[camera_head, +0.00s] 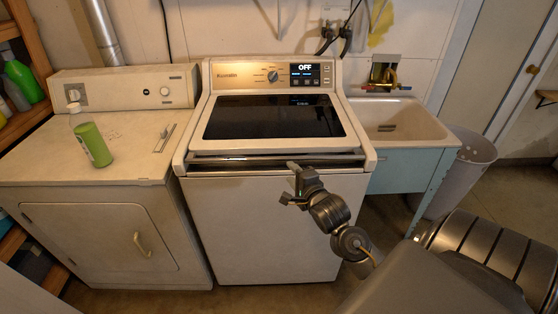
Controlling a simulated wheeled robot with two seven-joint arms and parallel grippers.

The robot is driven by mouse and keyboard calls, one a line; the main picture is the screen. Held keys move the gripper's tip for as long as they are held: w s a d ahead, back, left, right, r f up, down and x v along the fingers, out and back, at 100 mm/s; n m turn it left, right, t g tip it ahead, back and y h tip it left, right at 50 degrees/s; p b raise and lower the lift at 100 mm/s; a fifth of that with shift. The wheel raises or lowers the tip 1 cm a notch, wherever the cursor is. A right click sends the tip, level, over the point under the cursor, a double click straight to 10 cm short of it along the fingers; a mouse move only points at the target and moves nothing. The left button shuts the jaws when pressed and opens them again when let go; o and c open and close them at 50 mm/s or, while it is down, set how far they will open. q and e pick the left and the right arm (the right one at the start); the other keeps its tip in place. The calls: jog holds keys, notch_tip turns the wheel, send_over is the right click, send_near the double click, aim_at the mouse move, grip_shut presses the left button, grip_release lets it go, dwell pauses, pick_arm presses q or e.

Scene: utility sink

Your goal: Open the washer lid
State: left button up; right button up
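The washer (262,230) stands in the middle of the head camera view, white with a gold control panel whose display reads OFF. Its lid (272,118), a dark glass panel in a pale frame, lies down over the top. A dark and silvery strip (255,162) runs along the lid's front edge. My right gripper (288,183) is in front of the washer, just below this strip and right of its middle. Its fingers are apart with nothing between them. One fingertip reaches up near the strip; I cannot tell whether it touches. My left gripper is not in view.
A dryer (95,160) stands left of the washer, with a green bottle (93,145) and small tools (165,137) on top. A utility sink (400,122) stands right, with a grey bin (463,170) beside it. Shelves (18,80) line the left edge. The lid top is clear.

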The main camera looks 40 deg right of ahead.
aim_at(279, 161)
jog(key=p+x, duration=0.1)
jog(key=x, duration=0.9)
jog(key=shift+w+d+f+p, duration=0.15)
jog(key=shift+w+p, duration=0.15)
jog(key=shift+w, duration=0.05)
grip_shut()
jog(key=shift+d, duration=0.1)
